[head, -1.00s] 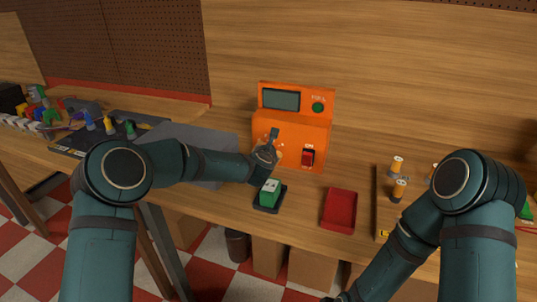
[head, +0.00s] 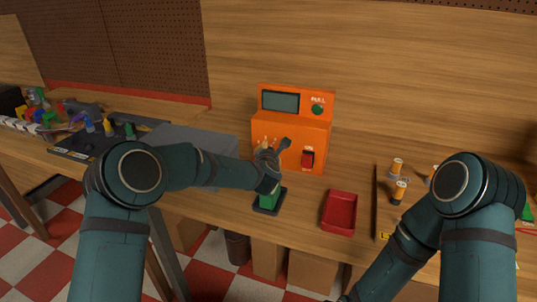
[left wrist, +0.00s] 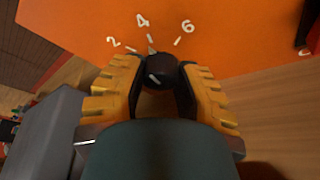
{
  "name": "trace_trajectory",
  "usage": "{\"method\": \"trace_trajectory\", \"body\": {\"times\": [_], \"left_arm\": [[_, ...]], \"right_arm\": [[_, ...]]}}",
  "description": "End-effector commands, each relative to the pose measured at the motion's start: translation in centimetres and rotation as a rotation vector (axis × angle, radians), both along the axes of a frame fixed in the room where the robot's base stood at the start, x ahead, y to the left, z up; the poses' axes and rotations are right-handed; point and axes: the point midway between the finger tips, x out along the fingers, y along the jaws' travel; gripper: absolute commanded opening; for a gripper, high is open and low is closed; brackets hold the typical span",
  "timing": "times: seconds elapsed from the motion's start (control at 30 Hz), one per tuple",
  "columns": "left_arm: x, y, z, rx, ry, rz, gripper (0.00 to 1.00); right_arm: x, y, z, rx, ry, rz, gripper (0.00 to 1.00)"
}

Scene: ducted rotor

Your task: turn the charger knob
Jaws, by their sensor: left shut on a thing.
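The orange charger (head: 292,133) stands on the bench, with a grey screen and a green light at its top. In the left wrist view its black knob (left wrist: 161,73) sits on the orange face (left wrist: 225,35), below printed marks 2, 4 and 6. A small pale pointer at the knob's top edge is close to the 4 mark. My left gripper (left wrist: 160,82) is shut on the knob, with a yellow finger on each side. In the head view the left gripper (head: 268,149) hides the knob. My right gripper is out of view.
A red switch (head: 308,159) is right of the knob. A green battery (head: 268,199) in a black tray stands below my left wrist, partly hidden. An empty red tray (head: 339,211) lies to the right. A grey box (head: 190,141) is left of the charger.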

Motion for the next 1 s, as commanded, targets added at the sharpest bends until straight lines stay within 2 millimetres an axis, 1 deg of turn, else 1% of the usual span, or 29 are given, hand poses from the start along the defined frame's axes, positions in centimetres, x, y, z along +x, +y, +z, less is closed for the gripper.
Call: {"method": "trace_trajectory", "body": {"times": [0.07,0.1,0.17,0.2,0.47,0.57,0.67,1.0], "left_arm": [[0.0,0.2,-0.1,0.000,0.001,0.003,0.00],[0.0,0.2,-0.1,0.000,0.001,0.003,0.38],[0.0,0.2,-0.1,0.000,0.001,0.003,0.59],[0.0,0.2,-0.1,0.000,0.001,0.003,0.66],[0.0,0.1,0.0,-0.001,0.001,0.001,0.66],[0.0,0.0,0.3,-0.001,-0.001,0.001,0.66],[0.0,0.0,1.4,-0.003,-0.002,0.001,0.66],[0.0,0.1,7.6,-0.003,-0.003,0.002,0.66]], "right_arm": [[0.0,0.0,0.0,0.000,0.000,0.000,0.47],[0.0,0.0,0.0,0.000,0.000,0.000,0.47],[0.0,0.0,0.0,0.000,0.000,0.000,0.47],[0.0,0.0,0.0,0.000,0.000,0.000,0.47],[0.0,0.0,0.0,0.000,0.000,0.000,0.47],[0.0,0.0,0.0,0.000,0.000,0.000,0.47],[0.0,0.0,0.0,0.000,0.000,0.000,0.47],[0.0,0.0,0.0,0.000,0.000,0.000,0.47]]}}
